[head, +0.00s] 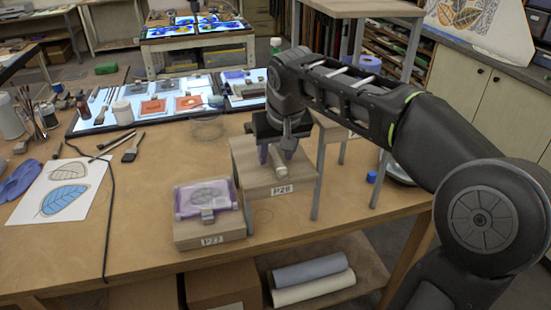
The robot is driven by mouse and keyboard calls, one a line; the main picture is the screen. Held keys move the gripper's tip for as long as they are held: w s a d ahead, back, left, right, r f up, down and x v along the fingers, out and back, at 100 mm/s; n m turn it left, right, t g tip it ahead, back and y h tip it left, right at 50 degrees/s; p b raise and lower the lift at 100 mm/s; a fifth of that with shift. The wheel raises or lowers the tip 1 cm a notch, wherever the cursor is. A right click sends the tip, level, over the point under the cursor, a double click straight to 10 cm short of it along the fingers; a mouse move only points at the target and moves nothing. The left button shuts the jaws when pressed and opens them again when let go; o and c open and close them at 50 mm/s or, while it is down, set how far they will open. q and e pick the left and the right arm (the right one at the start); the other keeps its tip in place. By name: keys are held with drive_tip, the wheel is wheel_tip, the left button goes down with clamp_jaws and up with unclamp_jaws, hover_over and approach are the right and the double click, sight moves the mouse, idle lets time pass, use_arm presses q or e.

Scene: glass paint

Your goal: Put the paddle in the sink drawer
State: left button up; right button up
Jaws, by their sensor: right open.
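I cannot make out a sink drawer in the head view. My left gripper is not in view.
A block labelled P27 (208,236) holds a purple-edged leaf panel (206,197). A light panel (92,122) with jars and tiles lies behind. Brushes (133,147), a leaf drawing (62,191) and a blue cloth (19,180) are at left. The front left tabletop is mostly clear.

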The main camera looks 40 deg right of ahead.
drive_tip(key=shift+f, duration=0.1)
idle(0.6)
clamp_jaws()
idle(0.6)
